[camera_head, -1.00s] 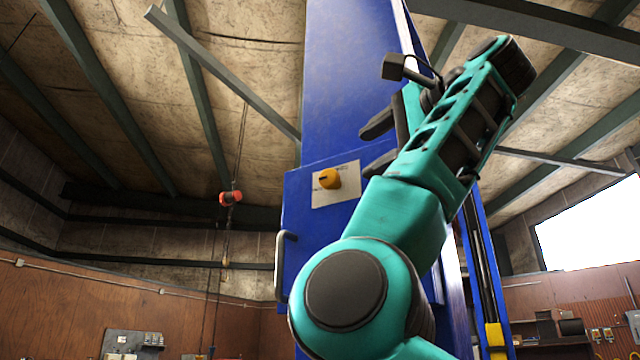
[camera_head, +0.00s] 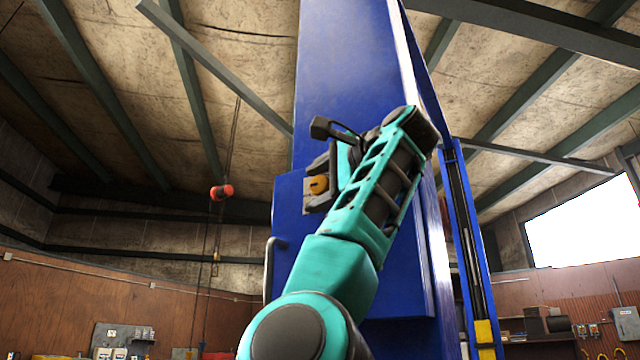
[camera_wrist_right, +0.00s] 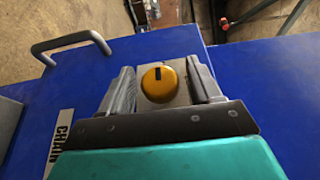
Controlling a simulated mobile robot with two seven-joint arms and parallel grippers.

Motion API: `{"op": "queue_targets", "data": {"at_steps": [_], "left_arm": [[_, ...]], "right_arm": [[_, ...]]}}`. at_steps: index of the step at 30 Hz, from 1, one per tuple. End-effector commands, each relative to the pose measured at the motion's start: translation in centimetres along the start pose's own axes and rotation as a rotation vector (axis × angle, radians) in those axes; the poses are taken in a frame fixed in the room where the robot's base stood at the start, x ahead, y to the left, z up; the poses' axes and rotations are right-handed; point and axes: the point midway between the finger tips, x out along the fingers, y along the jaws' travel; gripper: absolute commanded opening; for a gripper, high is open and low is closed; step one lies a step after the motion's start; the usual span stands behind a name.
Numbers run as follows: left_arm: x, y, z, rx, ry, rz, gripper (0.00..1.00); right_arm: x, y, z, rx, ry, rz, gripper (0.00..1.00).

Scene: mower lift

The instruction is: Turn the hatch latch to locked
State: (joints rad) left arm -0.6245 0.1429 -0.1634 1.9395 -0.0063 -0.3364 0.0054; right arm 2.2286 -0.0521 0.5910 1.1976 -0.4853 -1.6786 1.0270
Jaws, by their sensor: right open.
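The hatch latch is a round yellow knob (camera_head: 317,185) with a dark mark, on a pale plate on the blue hatch (camera_head: 288,222). My right gripper (camera_head: 323,181) is at the knob, its fingers above and below it in the head view. In the right wrist view the knob (camera_wrist_right: 158,86) lies between the two open fingers (camera_wrist_right: 162,82), with a gap visible on each side. The dark mark is at the knob's top edge in that view. The gripper hides part of the plate in the head view. My left gripper is not in view.
A grey bar handle (camera_head: 271,268) stands out from the hatch's left edge; it also shows in the right wrist view (camera_wrist_right: 70,42). A partly hidden white label (camera_wrist_right: 59,140) is on the blue surface. A tall blue post (camera_head: 345,75) rises behind. A red hanging device (camera_head: 221,192) is farther back.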

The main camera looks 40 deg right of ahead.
Motion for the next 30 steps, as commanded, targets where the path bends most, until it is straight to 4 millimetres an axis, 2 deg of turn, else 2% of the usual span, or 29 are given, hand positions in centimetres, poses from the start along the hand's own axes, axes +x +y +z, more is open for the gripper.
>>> {"op": "queue_targets", "data": {"at_steps": [2,18,30], "left_arm": [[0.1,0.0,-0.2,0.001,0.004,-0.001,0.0],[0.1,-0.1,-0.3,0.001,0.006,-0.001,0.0],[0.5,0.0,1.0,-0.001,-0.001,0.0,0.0]], "right_arm": [[0.0,0.0,0.0,0.0,0.0,0.0,0.61],[-0.1,0.0,0.0,0.0,0.001,0.0,0.1],[0.0,0.3,0.0,0.034,0.001,-0.077,0.1]]}}
